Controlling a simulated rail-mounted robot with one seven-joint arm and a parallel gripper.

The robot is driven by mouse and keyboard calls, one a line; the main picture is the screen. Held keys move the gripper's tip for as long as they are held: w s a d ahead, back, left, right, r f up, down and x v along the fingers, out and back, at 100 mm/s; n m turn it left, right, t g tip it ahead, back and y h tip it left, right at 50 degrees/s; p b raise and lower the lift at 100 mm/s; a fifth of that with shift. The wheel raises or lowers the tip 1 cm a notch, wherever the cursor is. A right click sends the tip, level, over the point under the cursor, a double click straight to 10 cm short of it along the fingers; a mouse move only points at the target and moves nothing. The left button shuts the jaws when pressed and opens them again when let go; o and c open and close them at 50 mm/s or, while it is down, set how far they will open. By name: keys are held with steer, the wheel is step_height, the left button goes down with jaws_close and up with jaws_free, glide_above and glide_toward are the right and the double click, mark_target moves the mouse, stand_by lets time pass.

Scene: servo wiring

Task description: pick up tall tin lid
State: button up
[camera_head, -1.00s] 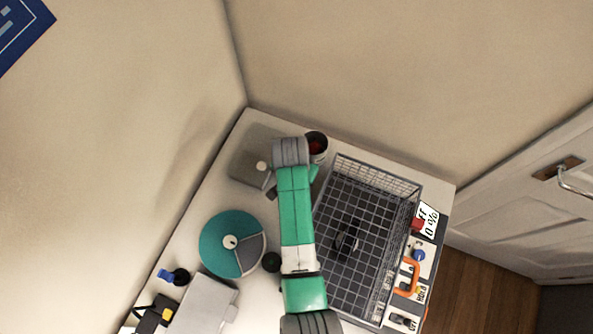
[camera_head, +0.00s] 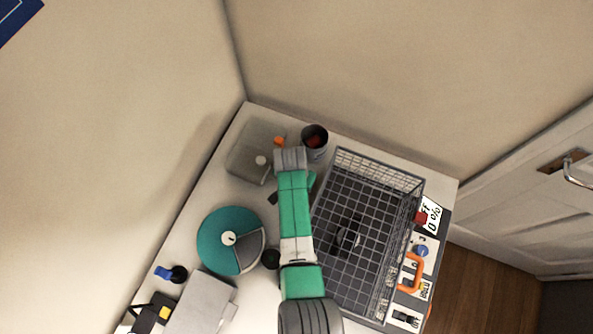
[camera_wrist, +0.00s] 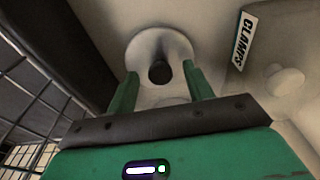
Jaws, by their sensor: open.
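The tall tin lid (camera_wrist: 177,44), a round pale disc with a dark round knob (camera_wrist: 159,72) at its centre, lies in the upper middle of the wrist view. My gripper (camera_wrist: 161,80) is open, with its two green fingers on either side of the knob in that view. Whether the fingers are level with the knob or still above it, I cannot tell. In the head view my arm (camera_head: 295,215) reaches up over the table and hides the lid. An open tin (camera_head: 314,140) with something red inside stands just beyond my wrist.
A wire basket (camera_head: 338,290) stands close right of my arm. A teal round container (camera_head: 218,235) and grey case (camera_head: 200,305) lie nearer. A dark ball (camera_head: 271,258) is beside my arm.

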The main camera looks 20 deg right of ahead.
steer(key=c, duration=1.1)
